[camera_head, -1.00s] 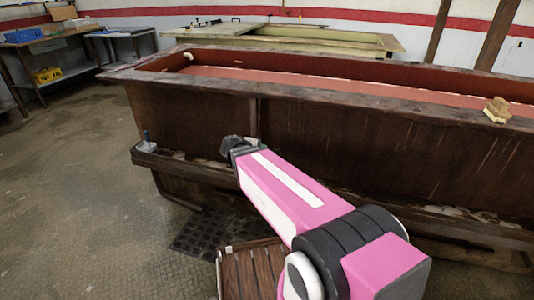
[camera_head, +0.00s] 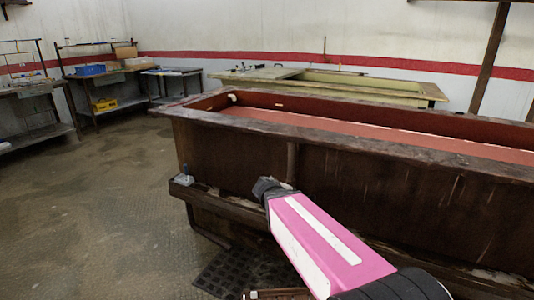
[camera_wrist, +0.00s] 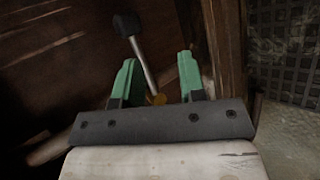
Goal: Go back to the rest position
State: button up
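My gripper (camera_wrist: 158,60) shows in the wrist view with its two green fingers apart. A metal rod with a dark knob (camera_wrist: 127,25) shows between and beyond the fingers. The fingers do not close on it, and I cannot tell how far away it is. In the head view my pink and white arm reaches toward the side of a brown trough (camera_head: 235,160). The fingers cannot be made out there. A small grey fitting (camera_head: 183,177) stands on the left end of the ledge (camera_head: 225,206) along the trough's side.
A dark mat (camera_head: 232,272) lies on the floor beside the trough. A pale green tank (camera_head: 345,84) stands behind. Benches with a blue crate (camera_head: 90,70) and a yellow crate (camera_head: 104,105) are at the back left. The floor at left is clear.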

jog(key=s+d+f+m+g+y, duration=0.3)
jog(key=s+f+m+g+y, duration=0.2)
jog(key=s+f+m+y, duration=0.3)
jog(key=shift+d+f+y, duration=0.3)
jog(key=shift+f+y, duration=0.2)
jog(key=shift+f, duration=0.95)
